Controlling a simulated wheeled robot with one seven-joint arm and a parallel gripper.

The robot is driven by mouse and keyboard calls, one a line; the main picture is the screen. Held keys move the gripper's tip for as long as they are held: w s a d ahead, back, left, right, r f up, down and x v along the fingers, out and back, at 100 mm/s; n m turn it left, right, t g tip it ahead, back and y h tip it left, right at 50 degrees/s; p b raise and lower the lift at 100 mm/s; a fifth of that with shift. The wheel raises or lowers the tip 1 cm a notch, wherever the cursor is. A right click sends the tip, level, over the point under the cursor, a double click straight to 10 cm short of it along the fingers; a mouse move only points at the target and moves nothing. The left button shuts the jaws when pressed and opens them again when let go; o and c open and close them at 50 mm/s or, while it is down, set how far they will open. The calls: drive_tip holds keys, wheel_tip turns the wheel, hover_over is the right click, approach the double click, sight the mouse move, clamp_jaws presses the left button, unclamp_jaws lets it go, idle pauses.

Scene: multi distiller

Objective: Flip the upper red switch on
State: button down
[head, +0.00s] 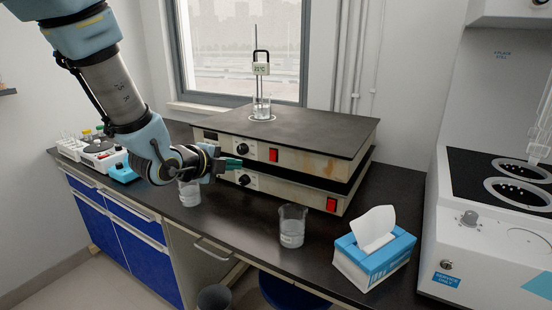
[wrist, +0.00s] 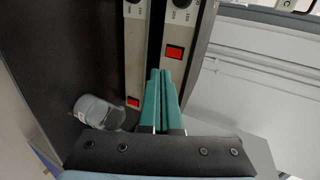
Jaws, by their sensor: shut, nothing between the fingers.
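Two hotplate units are stacked on the bench. The upper unit's red switch (head: 273,155) is on its front face, right of a black knob (head: 243,150); it also shows in the wrist view (wrist: 174,51). The lower unit's red switch (head: 331,205) is further right, and is low left of the fingers in the wrist view (wrist: 133,101). I cannot tell either switch's position. My gripper (head: 239,163) has green fingers, together and empty, in front of the units' left part. In the wrist view the fingertips (wrist: 159,74) appear just below the upper switch; contact is not clear.
A beaker (head: 292,226) stands in front of the units, another (head: 189,192) beneath my gripper. A tissue box (head: 374,252) is at the right. A beaker (head: 261,107) with a thermometer stand is on top of the upper unit. The bench between the front beakers is clear.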

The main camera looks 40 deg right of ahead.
sight(272, 159)
drive_tip(key=shift+s+d+r+m, duration=0.1)
drive_tip(key=shift+s+d+m, duration=0.2)
drive_tip(key=shift+s+d, duration=0.1)
drive_tip(key=p+x, duration=0.2)
drive_tip(key=x, duration=0.2)
drive_tip(key=p+x, duration=0.1)
drive_tip(key=x, duration=0.4)
drive_tip(key=r+p+x, duration=0.1)
drive_tip(key=p+x, duration=0.1)
drive_tip(key=x, duration=0.3)
drive_tip(key=shift+d+r+p, duration=0.15)
drive_tip(key=shift+d+p, duration=0.05)
drive_tip(key=shift+p, duration=0.1)
drive_tip(key=shift+d+h+b, duration=0.1)
drive_tip(key=shift+h+b, duration=0.2)
drive_tip(key=shift+b, duration=0.6)
drive_tip(key=shift+r, duration=0.1)
